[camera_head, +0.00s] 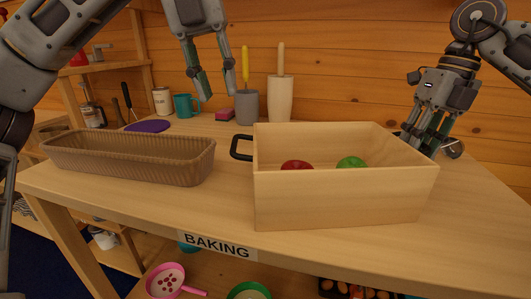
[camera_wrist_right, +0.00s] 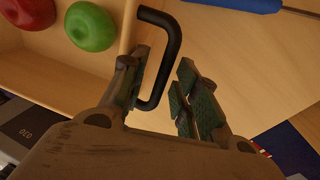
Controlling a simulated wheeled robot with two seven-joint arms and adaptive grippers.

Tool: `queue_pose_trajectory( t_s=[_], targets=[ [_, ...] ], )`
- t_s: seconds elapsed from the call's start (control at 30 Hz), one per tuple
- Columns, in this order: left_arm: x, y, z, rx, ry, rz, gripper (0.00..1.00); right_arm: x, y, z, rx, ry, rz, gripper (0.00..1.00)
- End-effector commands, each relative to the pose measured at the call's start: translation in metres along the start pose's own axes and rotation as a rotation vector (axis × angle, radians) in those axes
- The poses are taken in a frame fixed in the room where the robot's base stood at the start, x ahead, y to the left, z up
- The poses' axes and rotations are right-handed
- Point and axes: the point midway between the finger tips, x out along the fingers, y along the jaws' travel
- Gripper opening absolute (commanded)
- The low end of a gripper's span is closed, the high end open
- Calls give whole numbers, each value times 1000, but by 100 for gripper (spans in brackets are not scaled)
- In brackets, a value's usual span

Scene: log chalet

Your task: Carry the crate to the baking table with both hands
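The light wooden crate (camera_head: 340,198) stands on the baking table (camera_head: 480,215), whose front edge bears a "BAKING" label. A red object (camera_head: 297,165) and a green one (camera_head: 351,163) lie in it; they also show in the right wrist view. The crate's left black handle (camera_head: 240,147) is free. My left gripper (camera_head: 214,94) is open and empty, raised above the table, apart from that handle. My right gripper (camera_head: 428,140) is at the crate's right end. In the right wrist view it is open, its fingers apart on either side of the right black handle (camera_wrist_right: 170,62).
A long brown woven basket (camera_head: 135,158) lies left of the crate. Behind stand a grey cup (camera_head: 246,107), a tall wooden holder (camera_head: 280,100), a teal mug (camera_head: 185,105) and a purple disc (camera_head: 148,126). Bare tabletop shows right of the crate.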

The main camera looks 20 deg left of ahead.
Motion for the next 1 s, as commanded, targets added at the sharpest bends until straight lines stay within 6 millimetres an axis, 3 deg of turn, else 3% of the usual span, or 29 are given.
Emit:
queue_pose_trajectory(
  t_s=[0.53,1.0],
  targets=[
    [0,0,0,0,0,0,30,-4,0,0,0,0,-1,30],
    [0,0,0,0,0,0,30,-32,0,0,0,-2,-1,30]
  ],
)
